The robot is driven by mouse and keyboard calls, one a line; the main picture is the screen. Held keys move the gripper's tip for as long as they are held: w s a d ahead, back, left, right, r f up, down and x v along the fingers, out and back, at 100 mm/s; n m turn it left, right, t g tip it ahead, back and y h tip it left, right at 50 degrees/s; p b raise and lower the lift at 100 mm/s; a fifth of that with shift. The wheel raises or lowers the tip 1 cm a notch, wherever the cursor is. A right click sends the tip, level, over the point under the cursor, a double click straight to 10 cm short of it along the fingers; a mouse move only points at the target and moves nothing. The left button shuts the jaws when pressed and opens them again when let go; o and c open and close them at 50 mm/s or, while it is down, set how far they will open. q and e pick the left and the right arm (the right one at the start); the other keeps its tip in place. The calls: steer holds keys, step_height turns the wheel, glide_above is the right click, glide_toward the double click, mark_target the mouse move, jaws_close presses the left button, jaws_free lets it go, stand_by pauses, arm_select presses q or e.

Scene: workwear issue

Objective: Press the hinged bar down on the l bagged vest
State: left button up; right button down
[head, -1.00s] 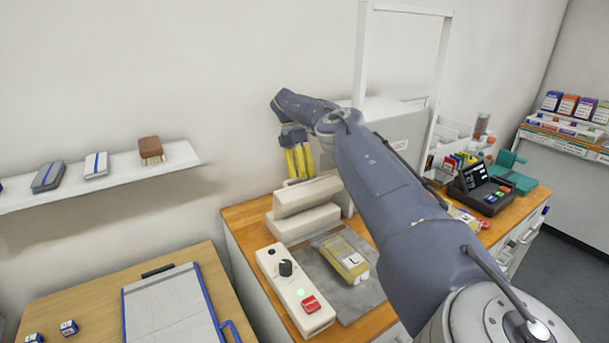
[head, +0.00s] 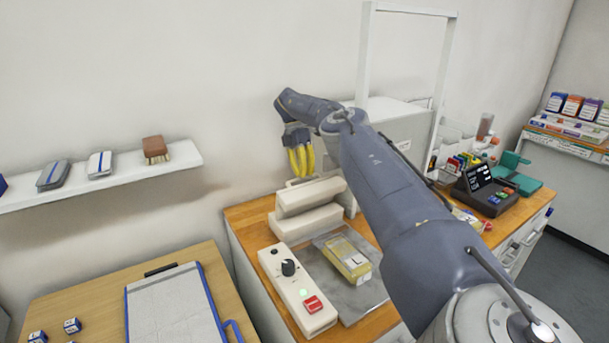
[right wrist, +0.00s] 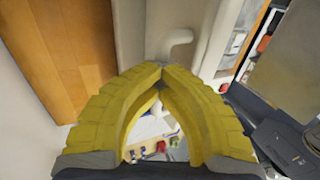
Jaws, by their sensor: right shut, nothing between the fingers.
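The bagged vest (head: 347,258) is a yellow pack marked L in a clear bag, lying on the bench in front of the sealer in the head view. The cream hinged bar (head: 310,196) is raised above the sealer's lower body (head: 305,223), behind the vest. My right gripper (head: 302,176) has yellow fingers, shut and empty, pointing down just behind the bar. In the right wrist view its fingertips (right wrist: 161,75) meet beside a white curved handle (right wrist: 179,42); I cannot tell whether they touch it. My left gripper is not in view.
A control box with a black knob and red button (head: 297,290) stands left of the vest. A clipboard (head: 175,306) lies on the left table. A white upright frame (head: 365,60) and dark terminal (head: 485,190) are to the right. My right arm crosses above the bench.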

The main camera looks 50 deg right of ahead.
steer(key=shift+s+d+f+t, duration=0.1)
steer(key=shift+s+f+t, duration=0.2)
steer(key=shift+s, duration=0.25)
steer(key=shift+s+a+r+t+h, duration=0.15)
steer(key=shift+s+a+r+t, duration=0.05)
steer(key=shift+s, duration=0.3)
steer(key=shift+s+a+r+t+h, duration=0.15)
steer(key=shift+s+a+t, duration=0.05)
steer(key=shift+s, duration=0.25)
steer(key=c, duration=2.2)
jaws_free()
steer(key=c, duration=1.4)
jaws_free()
steer(key=shift+w+r, duration=0.1)
steer(key=v, duration=1.1)
steer(key=shift+r, duration=0.45)
steer(key=shift+w, duration=0.15)
